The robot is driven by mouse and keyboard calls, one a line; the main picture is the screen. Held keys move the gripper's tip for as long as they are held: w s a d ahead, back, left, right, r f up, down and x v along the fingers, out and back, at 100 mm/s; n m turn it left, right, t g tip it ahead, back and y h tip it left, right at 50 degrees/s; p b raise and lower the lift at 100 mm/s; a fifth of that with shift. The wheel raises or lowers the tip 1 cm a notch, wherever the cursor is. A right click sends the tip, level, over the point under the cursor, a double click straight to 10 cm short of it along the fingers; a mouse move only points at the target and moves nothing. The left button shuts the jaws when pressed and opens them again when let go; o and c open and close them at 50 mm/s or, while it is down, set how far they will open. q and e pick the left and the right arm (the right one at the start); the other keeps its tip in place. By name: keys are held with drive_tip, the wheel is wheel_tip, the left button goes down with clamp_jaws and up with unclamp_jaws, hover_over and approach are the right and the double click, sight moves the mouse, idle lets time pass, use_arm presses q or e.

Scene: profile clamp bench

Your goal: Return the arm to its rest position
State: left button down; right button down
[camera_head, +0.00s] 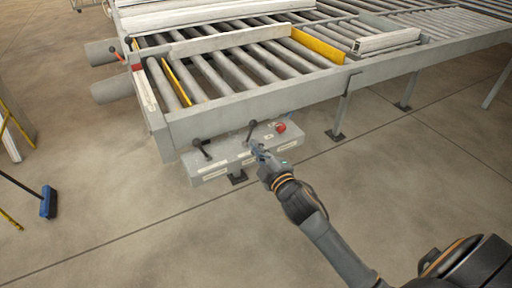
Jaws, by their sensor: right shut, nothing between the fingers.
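My right gripper (258,149) is shut with nothing between its fingers. It is over the right part of a grey control box (222,163) mounted low at the front of a roller bench (265,99). The arm reaches up to it from the lower right. The box carries two black levers, the left one (201,147) leaning and the right one (251,130) standing near my gripper, and a red button (281,127). I cannot tell whether the fingertips touch the box or the right lever. My left gripper is not in view.
White profiles (215,14) lie across the rollers at the back, and a short one (387,40) lies at the right. Yellow stops (318,46) stand among the rollers. A blue broom (48,202) is on the floor at left. The floor in front is clear.

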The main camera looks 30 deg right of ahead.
drive_tip(key=s+f+m+g, duration=0.2)
drive_tip(key=s+f+g, duration=0.15)
drive_tip(key=f, duration=0.85)
drive_tip(key=s+f+m+g, duration=0.15)
drive_tip(key=s+f, duration=0.25)
drive_tip(key=f, duration=0.7)
drive_tip(key=s+f+m+g, duration=0.1)
drive_tip(key=s+f+g, duration=0.25)
drive_tip(key=f, duration=0.85)
drive_tip(key=s+a+f+m+g, duration=0.2)
drive_tip(key=s+f+m+g, duration=0.15)
drive_tip(key=s+f, duration=1.45)
drive_tip(key=s+f+g, duration=0.2)
drive_tip(key=s, duration=0.8)
drive_tip(key=s+a+f+m+g, duration=0.1)
drive_tip(key=s+f+g, duration=0.1)
drive_tip(key=s, duration=0.8)
drive_tip(key=shift+a+m+g, duration=0.2)
drive_tip(key=shift+m+g, duration=0.1)
